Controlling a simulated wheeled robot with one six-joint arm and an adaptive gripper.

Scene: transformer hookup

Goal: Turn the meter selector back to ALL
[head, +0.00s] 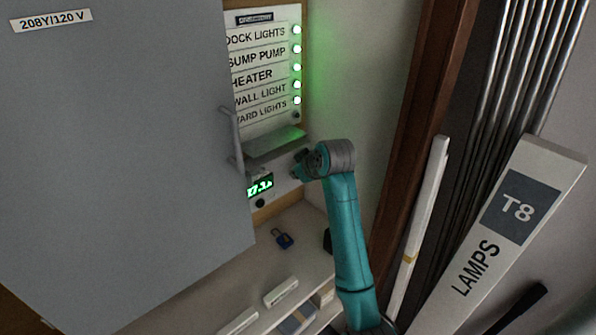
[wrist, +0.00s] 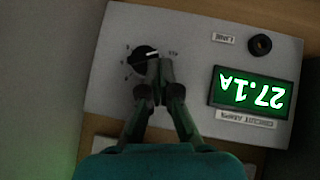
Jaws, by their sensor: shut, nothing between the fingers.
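The meter panel (wrist: 195,75) shows upside down in the wrist view. Its selector (wrist: 144,58) is a black round knob with a white pointer line, ringed by small marks. The pointer aims right in that view, toward a small mark too blurred to read surely. The green display (wrist: 255,92) reads 27.1 A; it also shows in the head view (head: 260,187). My gripper (wrist: 158,66) is shut with its tips at the knob's lower right edge, partly covering it; I cannot tell whether they touch. In the head view, my gripper (head: 298,168) hides the selector.
A grey door (head: 120,160) marked 208Y/120 V stands left of the panel, its handle (head: 230,140) nearby. A labelled board (head: 262,75) with several lit green lamps is above. A LAMPS T8 box (head: 500,230) leans at right.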

